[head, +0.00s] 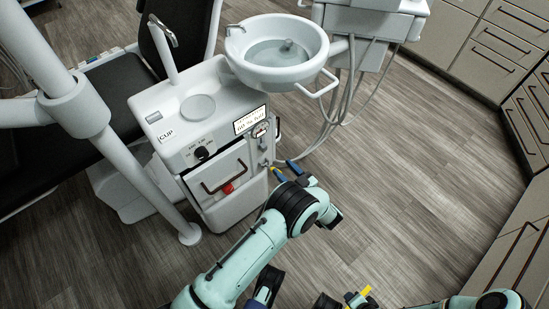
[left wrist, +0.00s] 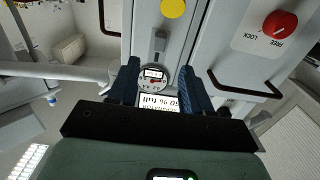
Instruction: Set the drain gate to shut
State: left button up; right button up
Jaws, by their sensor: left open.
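The dental unit's narrow side panel carries a grey lever or slide (left wrist: 160,42), seen upside down in the left wrist view; I cannot read its setting. A round dial (left wrist: 153,84) and a printed label (left wrist: 160,101) are beside it. In the head view the label (head: 250,120) and dial (head: 261,129) sit at the unit's upper right corner. My left gripper (left wrist: 160,68) is open and empty, its blue fingers either side of the dial in the picture; contact cannot be told. My right gripper (head: 357,297) is at the bottom edge of the head view, partly cut off.
A red FREE/LOCK knob (left wrist: 280,24) and a drawer handle (head: 223,178) are on the front. A yellow disc (left wrist: 173,8) is on the side panel. The basin (head: 275,52) and hanging hoses (head: 350,90) are above. Wood floor (head: 420,160) is clear to the right.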

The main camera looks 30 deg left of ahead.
pick_arm(q)
jog(key=shift+v, duration=1.95)
